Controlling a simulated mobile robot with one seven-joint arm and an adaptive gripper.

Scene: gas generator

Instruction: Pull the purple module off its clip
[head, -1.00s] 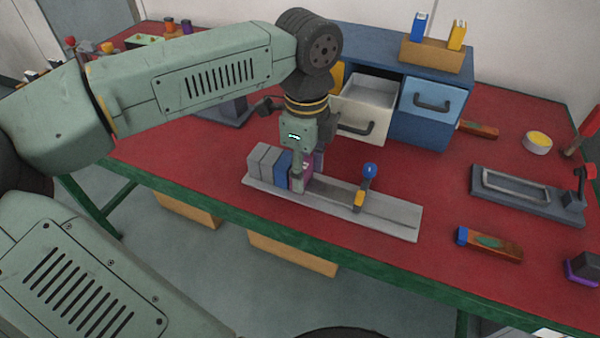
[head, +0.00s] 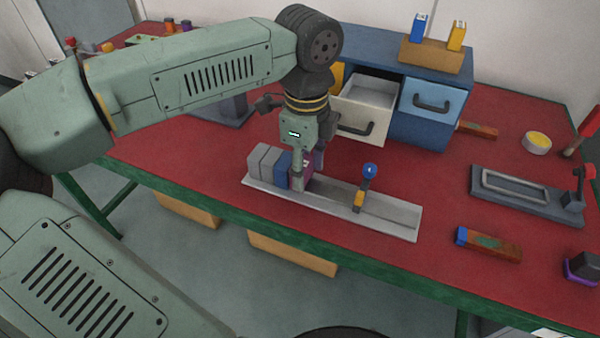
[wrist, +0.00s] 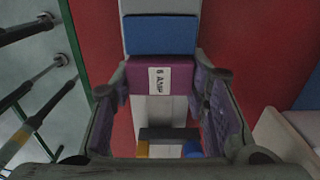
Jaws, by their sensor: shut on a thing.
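The purple module (wrist: 180,75) carries a white label reading "5 AMP" or similar in the wrist view. It stands on the pale rail (head: 400,222), beside the blue module (head: 282,172). In the head view, the purple module (head: 308,166) is partly hidden behind a finger. My gripper (head: 308,170) points down over it, one finger on each side. The wrist view shows my gripper's fingers (wrist: 163,95) shut on the purple module. The clip beneath it is hidden, and I cannot tell whether the module still touches the rail.
Two grey modules (head: 262,160) stand at the rail's left end. A blue cabinet (head: 425,125) with an open drawer (head: 367,108) stands behind.

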